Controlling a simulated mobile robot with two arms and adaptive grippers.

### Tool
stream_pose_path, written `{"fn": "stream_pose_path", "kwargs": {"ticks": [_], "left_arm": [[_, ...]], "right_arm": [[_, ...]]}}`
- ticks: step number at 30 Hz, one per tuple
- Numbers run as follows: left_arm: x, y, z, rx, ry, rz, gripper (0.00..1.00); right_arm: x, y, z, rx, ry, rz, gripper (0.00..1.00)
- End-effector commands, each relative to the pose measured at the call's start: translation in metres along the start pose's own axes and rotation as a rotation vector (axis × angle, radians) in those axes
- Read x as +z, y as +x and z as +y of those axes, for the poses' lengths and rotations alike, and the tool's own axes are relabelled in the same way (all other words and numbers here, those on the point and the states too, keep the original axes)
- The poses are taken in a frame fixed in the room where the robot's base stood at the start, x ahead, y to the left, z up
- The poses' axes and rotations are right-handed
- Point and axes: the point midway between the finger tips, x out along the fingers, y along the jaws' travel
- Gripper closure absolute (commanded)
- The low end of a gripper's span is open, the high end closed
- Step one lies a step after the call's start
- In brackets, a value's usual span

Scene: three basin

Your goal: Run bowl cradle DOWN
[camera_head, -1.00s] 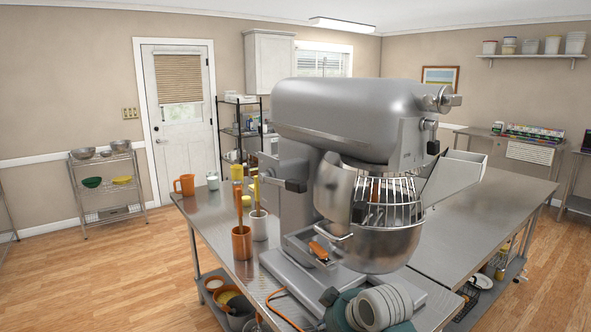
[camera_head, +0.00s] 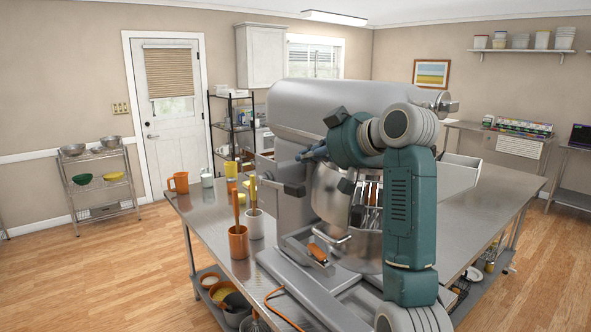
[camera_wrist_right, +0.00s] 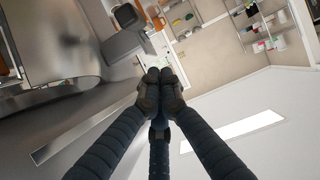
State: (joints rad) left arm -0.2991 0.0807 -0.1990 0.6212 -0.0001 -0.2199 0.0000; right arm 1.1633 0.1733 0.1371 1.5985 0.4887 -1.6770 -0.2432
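The large grey stand mixer (camera_head: 310,105) stands on the steel table. Its steel bowl (camera_head: 335,205) hangs under the head with a whisk and wire guard, partly hidden behind my right arm. A lever with a dark knob (camera_head: 294,188) sticks out of the mixer's column on the left side. My right gripper (camera_head: 303,155) is beside the mixer, above the lever and apart from it. In the right wrist view its fingers (camera_wrist_right: 160,78) meet at the tips with nothing seen between them. The grey mixer body (camera_wrist_right: 50,45) shows at left there. My left gripper is not in view.
An orange-brown mug (camera_head: 238,243) and a white mug (camera_head: 255,224) holding utensils stand left of the mixer. An orange pitcher (camera_head: 179,182) is farther back. An orange cable (camera_head: 280,309) runs at the front.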

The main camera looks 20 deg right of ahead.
Motion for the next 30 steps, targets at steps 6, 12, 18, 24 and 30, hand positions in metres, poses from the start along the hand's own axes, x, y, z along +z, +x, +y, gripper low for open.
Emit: {"fn": "stream_pose_path", "kwargs": {"ticks": [6,12,18,24,30], "left_arm": [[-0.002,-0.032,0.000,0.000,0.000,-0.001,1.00],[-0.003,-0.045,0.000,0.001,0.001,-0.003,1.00],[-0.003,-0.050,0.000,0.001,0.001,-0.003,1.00],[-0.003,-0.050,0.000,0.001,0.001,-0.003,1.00],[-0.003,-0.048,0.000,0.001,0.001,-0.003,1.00]], "right_arm": [[-0.004,0.047,-0.001,-0.003,0.003,-0.005,1.00],[0.023,0.058,-0.001,-0.001,0.001,-0.003,1.00],[0.037,0.061,-0.001,-0.001,0.000,0.000,1.00],[0.039,0.062,-0.001,0.000,-0.001,0.001,1.00],[0.040,0.062,-0.001,0.000,-0.001,0.003,1.00]]}}
